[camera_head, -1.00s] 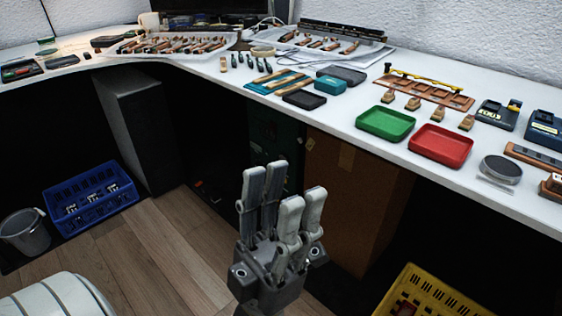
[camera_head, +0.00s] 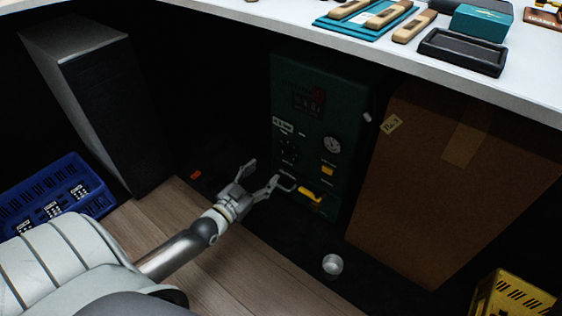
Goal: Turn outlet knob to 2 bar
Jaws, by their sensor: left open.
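A dark green unit (camera_head: 310,85) with a control panel stands in shadow under the white table. The panel labels and gauge reading are too small to read, so I cannot tell which part is the outlet knob. My left gripper (camera_head: 264,175) is open and empty, left of the lower panel, its fingers pointing toward it. My right gripper is not in view.
A brown cardboard box (camera_head: 455,185) stands close at the unit's right. A grey cabinet (camera_head: 95,110) is at left, a blue crate (camera_head: 55,200) beside it. A small metal cup (camera_head: 332,264) and yellow crate (camera_head: 512,300) are lower right. The table edge (camera_head: 350,60) overhangs.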

